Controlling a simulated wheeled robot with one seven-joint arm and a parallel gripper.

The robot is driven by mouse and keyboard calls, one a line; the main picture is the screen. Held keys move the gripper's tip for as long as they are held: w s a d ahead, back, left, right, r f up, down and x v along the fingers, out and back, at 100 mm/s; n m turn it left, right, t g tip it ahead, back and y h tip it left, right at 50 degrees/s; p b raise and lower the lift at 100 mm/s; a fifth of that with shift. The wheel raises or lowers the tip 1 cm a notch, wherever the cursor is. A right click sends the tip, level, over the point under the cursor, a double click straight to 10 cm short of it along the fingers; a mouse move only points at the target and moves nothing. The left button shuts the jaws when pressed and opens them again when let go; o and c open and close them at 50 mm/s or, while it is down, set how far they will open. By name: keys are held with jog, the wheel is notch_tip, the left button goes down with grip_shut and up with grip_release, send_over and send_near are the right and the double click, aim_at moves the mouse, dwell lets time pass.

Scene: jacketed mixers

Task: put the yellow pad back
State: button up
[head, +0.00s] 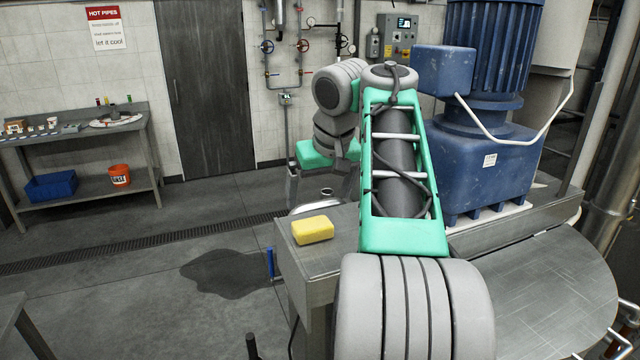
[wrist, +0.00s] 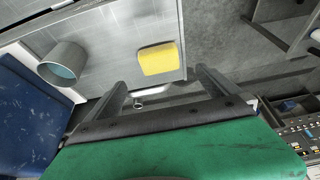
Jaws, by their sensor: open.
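The yellow pad (head: 313,230) lies flat on the near left end of a grey metal bench top (head: 322,262). It shows whole in the wrist view (wrist: 158,58), close to the bench's edge. My gripper (wrist: 161,82) is open with nothing between its two fingers. In the wrist view the pad appears beyond the fingertips, roughly between them, and apart from them. In the head view my gripper's green body shows behind the pad, past the bench's far edge, and my arm hides part of it.
A grey cup-like cylinder (wrist: 62,66) stands on the metal surface near the pad. A blue motor housing (head: 490,160) rises at the right. A side table (head: 75,135) holds small items, with a blue bin (head: 51,185) and orange bucket (head: 119,175) below. The floor at left is mostly clear.

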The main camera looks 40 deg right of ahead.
jog(key=s+a+f+n+y, duration=0.15)
jog(key=a+f, duration=0.35)
jog(key=a, duration=0.6)
jog(key=s+a+f, duration=0.3)
jog(key=a+f, duration=0.3)
jog(key=a, duration=0.5)
jog(key=s+a+f+n, duration=0.1)
jog(key=s+f, duration=0.5)
jog(key=f, duration=0.2)
jog(key=shift+a+f+t, duration=0.25)
jog(key=shift+f+t, duration=0.15)
